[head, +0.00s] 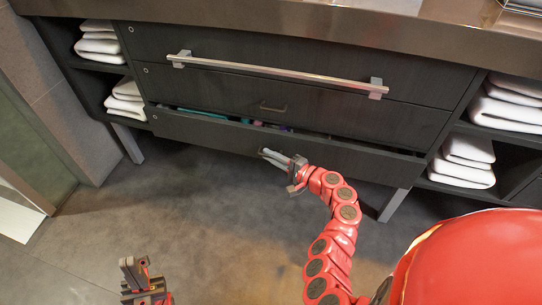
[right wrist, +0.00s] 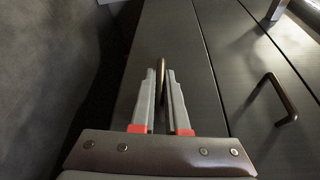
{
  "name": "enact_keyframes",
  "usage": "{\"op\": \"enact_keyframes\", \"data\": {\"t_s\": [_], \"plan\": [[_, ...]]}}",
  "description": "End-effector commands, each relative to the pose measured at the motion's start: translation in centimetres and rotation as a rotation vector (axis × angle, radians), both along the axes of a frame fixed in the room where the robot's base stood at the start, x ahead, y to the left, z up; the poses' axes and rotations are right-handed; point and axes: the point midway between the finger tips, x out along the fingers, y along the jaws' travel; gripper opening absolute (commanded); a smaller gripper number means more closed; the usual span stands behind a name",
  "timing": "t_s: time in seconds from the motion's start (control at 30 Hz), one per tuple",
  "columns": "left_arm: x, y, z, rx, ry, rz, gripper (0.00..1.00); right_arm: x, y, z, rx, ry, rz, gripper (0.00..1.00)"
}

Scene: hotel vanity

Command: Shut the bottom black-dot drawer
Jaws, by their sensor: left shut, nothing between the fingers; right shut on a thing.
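The bottom drawer (head: 210,129) of the dark vanity is pulled out a little, and small items show in the gap along its top edge. My right gripper (head: 266,153) is at its front. In the right wrist view its fingers (right wrist: 162,88) are shut on a thin bronze handle (right wrist: 161,66) on the drawer front (right wrist: 178,45). In the head view that handle is hidden by the gripper. My left gripper (head: 138,274) is shut and empty, low over the floor at the bottom left, away from the vanity.
The middle drawer (head: 210,92) is shut; its small handle (head: 273,108) also shows in the right wrist view (right wrist: 272,98). A long metal bar (head: 280,73) crosses the front above. Folded towels (head: 467,160) fill side shelves. Vanity legs (head: 392,205) stand on open grey floor (head: 200,205).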

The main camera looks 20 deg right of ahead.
Motion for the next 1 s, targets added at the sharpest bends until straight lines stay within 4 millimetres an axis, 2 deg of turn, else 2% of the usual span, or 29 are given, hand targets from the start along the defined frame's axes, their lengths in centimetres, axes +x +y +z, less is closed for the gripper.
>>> {"op": "enact_keyframes", "data": {"t_s": [0.57,0.83,1.0], "plan": [[0.0,0.0,-0.2,0.002,0.000,-0.001,0.00,0.2,-0.2,-0.2,-0.001,0.002,0.000,0.00],[0.2,-0.5,-1.6,0.032,0.002,-0.015,0.00,2.8,-1.9,-0.4,-0.003,-0.002,0.000,0.00],[0.3,-0.7,-1.7,0.042,0.002,-0.019,0.00,3.6,-2.5,-0.1,-0.003,0.000,-0.002,0.00]]}}
